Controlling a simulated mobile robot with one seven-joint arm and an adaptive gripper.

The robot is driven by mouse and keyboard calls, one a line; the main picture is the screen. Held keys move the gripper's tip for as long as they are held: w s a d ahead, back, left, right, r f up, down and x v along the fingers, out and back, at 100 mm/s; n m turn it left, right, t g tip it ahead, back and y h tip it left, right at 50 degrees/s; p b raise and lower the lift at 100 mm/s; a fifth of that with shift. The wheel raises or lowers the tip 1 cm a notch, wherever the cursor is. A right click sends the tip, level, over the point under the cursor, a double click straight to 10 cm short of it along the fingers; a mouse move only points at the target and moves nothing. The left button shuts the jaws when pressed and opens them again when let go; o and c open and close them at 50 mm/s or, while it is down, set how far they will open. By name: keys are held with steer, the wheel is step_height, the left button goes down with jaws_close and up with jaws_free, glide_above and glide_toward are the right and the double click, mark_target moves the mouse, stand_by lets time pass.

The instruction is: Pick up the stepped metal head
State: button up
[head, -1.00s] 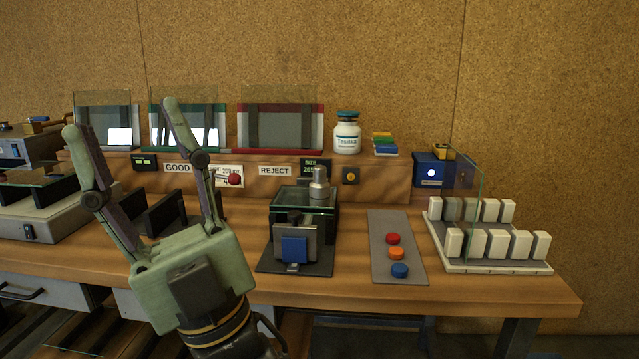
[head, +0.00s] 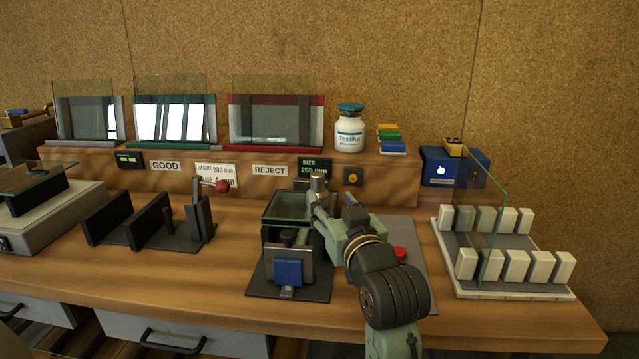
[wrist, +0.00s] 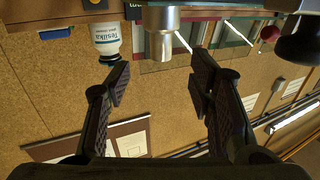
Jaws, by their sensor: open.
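The stepped metal head (head: 318,183) is a silver cylinder standing upright at the glass-topped dark fixture (head: 288,207). In the wrist view, which looks upside down, the metal head (wrist: 163,35) shows at the top, sideways between the two fingers and just past their tips. My gripper (head: 322,207) comes at it from the front right, fingertips close by the head's lower part. My gripper also shows in the wrist view (wrist: 160,78), open with nothing between its pads. I cannot tell whether a finger touches the head. The fixture's right side is partly hidden by my gripper.
A white bottle (head: 349,130) stands on the shelf behind. A red-knobbed lever (head: 221,186) is left of the fixture. A rack with white blocks and a glass pane (head: 493,235) stands to the right. A grey button panel (head: 418,262) is partly behind my arm.

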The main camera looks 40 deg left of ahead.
mark_target(320, 186)
steer(key=p+x, duration=0.1)
steer(key=x, duration=0.2)
steer(key=shift+w+a, duration=0.15)
steer(key=shift+a, duration=0.25)
steer(key=p+x, duration=0.2)
steer(key=x, duration=0.4)
steer(key=shift+w+a+f, duration=0.15)
steer(key=shift+a, duration=0.05)
jaws_close()
steer(key=shift+d, duration=0.1)
